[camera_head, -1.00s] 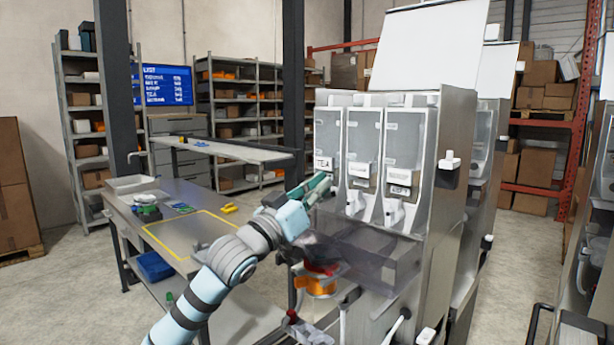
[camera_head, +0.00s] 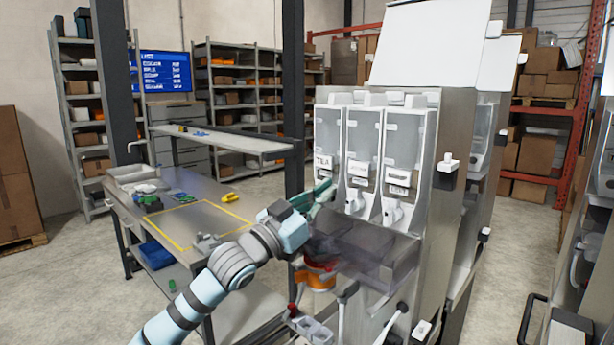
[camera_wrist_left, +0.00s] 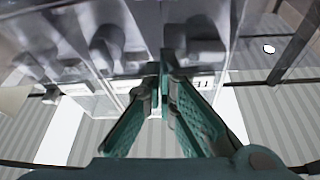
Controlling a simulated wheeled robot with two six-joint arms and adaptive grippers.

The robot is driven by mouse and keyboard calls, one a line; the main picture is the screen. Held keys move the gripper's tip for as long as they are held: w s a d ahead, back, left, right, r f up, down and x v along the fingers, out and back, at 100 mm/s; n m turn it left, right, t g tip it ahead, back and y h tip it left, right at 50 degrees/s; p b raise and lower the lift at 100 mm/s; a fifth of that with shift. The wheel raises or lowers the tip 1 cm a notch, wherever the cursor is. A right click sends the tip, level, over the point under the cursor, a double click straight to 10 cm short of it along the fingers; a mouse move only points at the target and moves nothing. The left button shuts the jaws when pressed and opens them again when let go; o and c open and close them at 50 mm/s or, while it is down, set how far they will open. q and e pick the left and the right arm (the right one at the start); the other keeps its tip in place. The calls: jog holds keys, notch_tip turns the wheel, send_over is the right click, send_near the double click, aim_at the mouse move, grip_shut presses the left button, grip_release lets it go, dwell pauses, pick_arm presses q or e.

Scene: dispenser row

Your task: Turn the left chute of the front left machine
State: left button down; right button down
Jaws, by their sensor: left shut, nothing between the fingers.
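The front left machine (camera_head: 455,170) has three clear hoppers side by side, each with a label and a white chute below. Its left chute is hidden behind my gripper in the head view. The middle chute (camera_head: 354,200) and right chute (camera_head: 392,211) hang down uncovered. My left gripper (camera_head: 327,190) has teal fingers and is shut and empty, at the lower front of the left hopper (camera_head: 327,135). In the left wrist view, the gripper's fingertips (camera_wrist_left: 163,78) are close to a grey chute (camera_wrist_left: 200,46), apparently the left one; contact is unclear. My right gripper is not in view.
A smoky clear tray (camera_head: 365,252) juts out below the chutes, with an orange and red piece (camera_head: 318,278) under its left end. A steel worktable (camera_head: 185,195) with small items stands to the left. Another machine (camera_head: 488,130) stands close behind.

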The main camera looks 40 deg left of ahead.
pick_arm(q)
jog(key=shift+d+f, duration=0.1)
jog(key=shift+f, duration=0.35)
dwell(0.4)
jog(key=r+p, duration=0.1)
jog(key=d+r+p, duration=0.1)
jog(key=p, duration=0.1)
jog(key=r+p, duration=0.1)
jog(key=shift+s+d+r+p, duration=0.1)
jog(key=shift+d+r+p, duration=0.25)
jog(key=shift+r, duration=0.05)
jog(key=a+b+v, duration=0.1)
jog(key=b+v, duration=0.9)
jog(key=b, duration=1)
